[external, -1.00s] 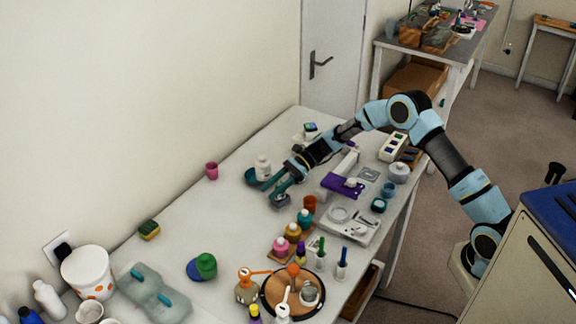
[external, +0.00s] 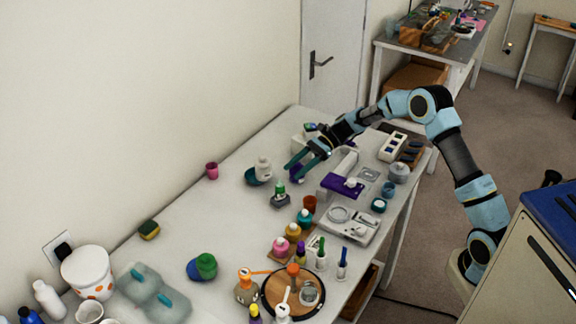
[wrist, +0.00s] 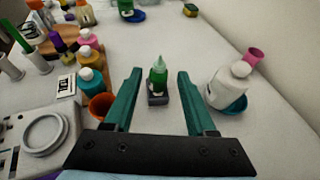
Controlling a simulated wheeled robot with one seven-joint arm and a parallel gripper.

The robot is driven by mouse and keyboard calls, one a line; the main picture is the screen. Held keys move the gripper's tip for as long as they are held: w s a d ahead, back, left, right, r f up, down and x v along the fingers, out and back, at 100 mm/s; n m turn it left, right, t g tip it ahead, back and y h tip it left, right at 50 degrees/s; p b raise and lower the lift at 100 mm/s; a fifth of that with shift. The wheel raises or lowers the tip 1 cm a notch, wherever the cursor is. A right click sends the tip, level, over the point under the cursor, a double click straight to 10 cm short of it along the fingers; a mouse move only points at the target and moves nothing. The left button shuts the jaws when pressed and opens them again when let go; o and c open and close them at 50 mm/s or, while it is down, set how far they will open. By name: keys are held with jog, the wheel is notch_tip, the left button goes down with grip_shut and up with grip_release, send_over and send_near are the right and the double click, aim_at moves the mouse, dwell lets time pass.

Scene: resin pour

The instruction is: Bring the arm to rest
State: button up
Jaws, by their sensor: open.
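My gripper (external: 299,162) has teal fingers. They are spread open and empty above the white table (external: 226,218), near its far end in the external view. In the wrist view my gripper (wrist: 159,78) shows both fingers apart. A small green bottle (wrist: 158,76) stands upright on a dark base beyond and between the fingertips. That green bottle (external: 280,189) also shows in the external view, apart from the fingers.
A white bottle (wrist: 231,84) in a teal dish stands right of the fingers in the wrist view, with an orange cup (wrist: 101,106) to the left. A purple and white device (external: 341,184) is near the arm. The left of the table has free room.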

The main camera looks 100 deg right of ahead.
jog(key=shift+v, duration=0.85)
jog(key=w+a+r+n+g+y, duration=0.1)
jog(key=w+a+n, duration=0.3)
jog(key=a, duration=0.9)
jog(key=w+a+r+n+g+y, duration=0.1)
jog(key=w+a+n+g, duration=0.2)
jog(key=a, duration=1)
jog(key=w+a+r+n+g+y, duration=0.1)
jog(key=w+a+n, duration=0.4)
jog(key=a, duration=0.8)
jog(key=shift+a+r+n+g+y, duration=0.15)
jog(key=shift+r+n+g+y, duration=0.25)
jog(key=shift+n+g, duration=0.75)
jog(key=s+a+f+n+g+h, duration=0.1)
jog(key=s+a+f+n+h, duration=0.1)
jog(key=s+n, duration=0.3)
jog(key=s+a+f+n+g+h, duration=0.1)
jog(key=s+a+f+n+h, duration=0.2)
jog(key=s, duration=0.6)
jog(key=s+a+f+n+g+h, duration=0.1)
jog(key=s+a+f+n+h, duration=0.2)
jog(key=s+n, duration=0.4)
jog(key=shift+n+h, duration=0.55)
jog(key=shift+h, duration=0.05)
